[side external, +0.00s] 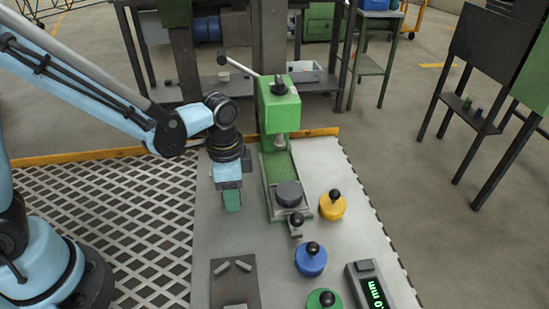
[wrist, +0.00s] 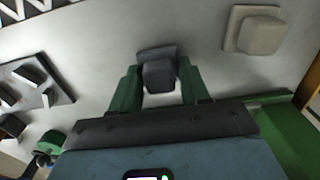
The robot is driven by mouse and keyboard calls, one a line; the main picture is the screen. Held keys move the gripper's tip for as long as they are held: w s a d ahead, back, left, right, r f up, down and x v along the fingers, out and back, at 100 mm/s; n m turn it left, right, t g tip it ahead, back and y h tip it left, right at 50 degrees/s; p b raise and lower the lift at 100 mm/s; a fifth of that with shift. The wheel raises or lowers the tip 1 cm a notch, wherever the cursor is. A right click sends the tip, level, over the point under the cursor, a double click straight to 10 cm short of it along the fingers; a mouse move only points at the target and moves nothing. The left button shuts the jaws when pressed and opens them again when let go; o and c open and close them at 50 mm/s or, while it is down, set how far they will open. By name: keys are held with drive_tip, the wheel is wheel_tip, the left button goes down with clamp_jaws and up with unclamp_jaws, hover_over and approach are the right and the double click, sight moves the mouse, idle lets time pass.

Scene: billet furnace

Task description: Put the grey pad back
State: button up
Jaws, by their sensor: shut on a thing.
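My gripper (side external: 232,203) hangs over the grey worktop, to the left of the green press (side external: 278,105). In the wrist view its two green fingers (wrist: 160,88) are shut on a dark grey block, which looks like the grey pad (wrist: 159,75). The pad cannot be made out in the side view. A dark round pad (side external: 289,194) lies on the press base, apart from my gripper. A dark plate (side external: 236,301) with small light bars lies at the front of the worktop.
Yellow (side external: 332,206), blue (side external: 311,260) and green (side external: 324,299) round pieces with black knobs stand right of centre. A small black-knobbed piece (side external: 296,221) stands before the press. A display box (side external: 366,267) is at the front right. Bare worktop (side external: 225,245) lies before my gripper.

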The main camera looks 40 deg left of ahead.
drive_tip(key=shift+f, duration=0.1)
drive_tip(key=o, duration=1.1)
wheel_tip(320, 180, up, 12)
drive_tip(key=s+a+n+t, duration=0.4)
drive_tip(key=a+n+t, duration=0.3)
drive_tip(key=a+n, duration=0.2)
drive_tip(key=shift+r, duration=0.45)
